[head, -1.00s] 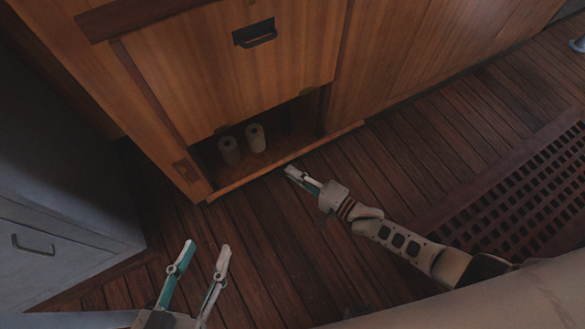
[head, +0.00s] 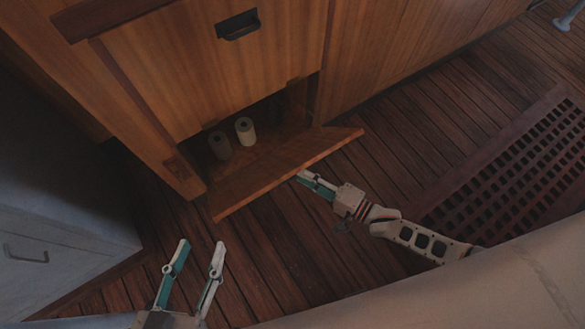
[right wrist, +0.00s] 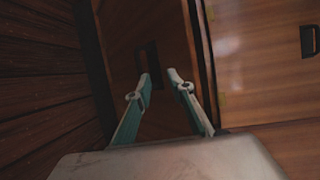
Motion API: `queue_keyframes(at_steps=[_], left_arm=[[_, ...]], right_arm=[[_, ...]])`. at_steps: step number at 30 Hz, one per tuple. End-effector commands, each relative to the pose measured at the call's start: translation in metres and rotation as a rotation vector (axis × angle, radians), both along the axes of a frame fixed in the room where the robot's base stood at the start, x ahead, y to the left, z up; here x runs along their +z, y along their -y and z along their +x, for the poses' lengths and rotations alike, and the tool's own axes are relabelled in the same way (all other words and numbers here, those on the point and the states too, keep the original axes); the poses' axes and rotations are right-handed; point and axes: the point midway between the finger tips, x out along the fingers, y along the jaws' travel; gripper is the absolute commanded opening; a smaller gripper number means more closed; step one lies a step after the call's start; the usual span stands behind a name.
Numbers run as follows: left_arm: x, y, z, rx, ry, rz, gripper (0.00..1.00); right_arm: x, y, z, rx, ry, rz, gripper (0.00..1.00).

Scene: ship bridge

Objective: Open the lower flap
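The lower flap (head: 280,178) is a wooden panel at the foot of the cabinet. It tilts outward from its bottom edge, and its inner face shows in the head view. In the right wrist view the flap (right wrist: 124,30) has a dark recessed handle (right wrist: 150,62). My right gripper (head: 303,177) is at the outer side of the flap, close to its free edge. In the right wrist view its fingertips (right wrist: 160,77) are apart and close to the handle; contact cannot be told. My left gripper (head: 201,246) is open and empty above the floor.
Two paper rolls (head: 245,131) stand inside the lower compartment. Above is a closed wooden panel with a dark handle (head: 238,25). A grey cabinet (head: 60,225) stands at left. A floor grating (head: 510,165) lies at right. The plank floor before the flap is clear.

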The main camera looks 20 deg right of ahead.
Motion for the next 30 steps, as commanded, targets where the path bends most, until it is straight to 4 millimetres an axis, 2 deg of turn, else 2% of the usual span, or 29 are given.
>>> queue_keyframes(at_steps=[3, 9, 22, 30], left_arm=[[0.001, 0.0, 0.001, 0.0, 0.002, -0.001, 0.4], [0.001, 0.0, 0.001, 0.0, 0.002, -0.001, 0.4], [0.001, 0.0, 0.001, 0.001, 0.002, -0.001, 0.4], [-0.011, 0.0, -0.005, 0.001, -0.023, -0.001, 0.4]], right_arm=[[0.003, 0.015, -0.016, -0.001, 0.0, 0.0, 0.23], [0.006, 0.029, -0.032, -0.001, 0.002, 0.0, 0.23], [0.005, 0.032, -0.036, -0.001, 0.001, 0.002, 0.23], [-0.005, 0.041, -0.047, -0.001, -0.004, 0.0, 0.23]])
